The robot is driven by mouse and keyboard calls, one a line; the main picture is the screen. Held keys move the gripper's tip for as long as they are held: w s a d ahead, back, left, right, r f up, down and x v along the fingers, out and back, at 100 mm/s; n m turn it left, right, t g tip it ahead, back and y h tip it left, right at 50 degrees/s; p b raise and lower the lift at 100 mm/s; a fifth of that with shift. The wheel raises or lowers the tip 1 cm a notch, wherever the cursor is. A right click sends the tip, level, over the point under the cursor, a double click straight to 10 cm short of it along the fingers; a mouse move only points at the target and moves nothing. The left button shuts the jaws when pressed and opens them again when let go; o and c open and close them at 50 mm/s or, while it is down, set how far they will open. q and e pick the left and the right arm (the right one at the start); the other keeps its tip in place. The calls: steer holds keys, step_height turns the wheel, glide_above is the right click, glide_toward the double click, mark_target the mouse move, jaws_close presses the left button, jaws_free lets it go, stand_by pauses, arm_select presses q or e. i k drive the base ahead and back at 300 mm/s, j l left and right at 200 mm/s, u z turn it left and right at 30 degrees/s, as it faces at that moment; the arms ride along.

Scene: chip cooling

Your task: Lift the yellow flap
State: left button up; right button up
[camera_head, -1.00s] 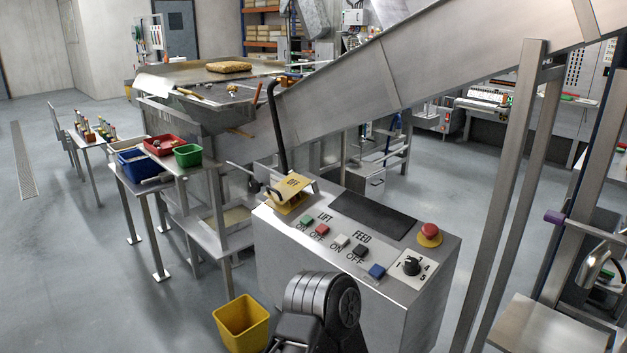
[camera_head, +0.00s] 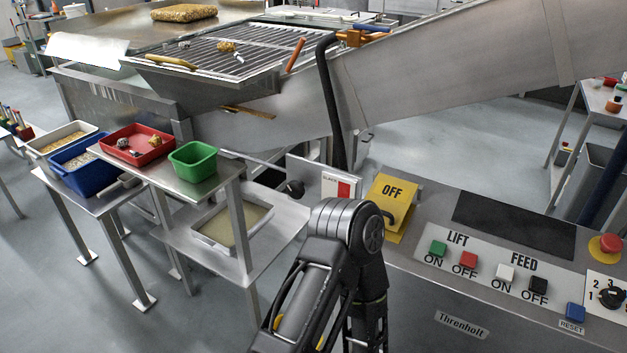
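The yellow flap (camera_head: 394,192) is marked OFF and sits at the left end of the control box top (camera_head: 480,262). It slopes over a yellow base (camera_head: 395,236), and a small dark curved handle (camera_head: 389,216) shows at its lower part. One of my dark arms comes up from the bottom centre, bends just left of the flap and runs down again in front of the box. It covers part of the box's left edge and appears apart from the flap. Neither of my grippers shows, so their states are hidden.
Right of the flap are green (camera_head: 438,249) and red (camera_head: 468,259) LIFT buttons, FEED buttons and a red emergency stop (camera_head: 606,246). A black curved bar (camera_head: 331,110) rises behind. Red (camera_head: 137,146), green (camera_head: 193,161) and blue (camera_head: 88,170) bins stand at left.

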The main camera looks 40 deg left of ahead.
mark_target(394, 196)
steer(key=k+j, duration=0.1)
steer(key=j, duration=0.55)
steer(key=k+j, duration=0.1)
steer(key=j, duration=0.55)
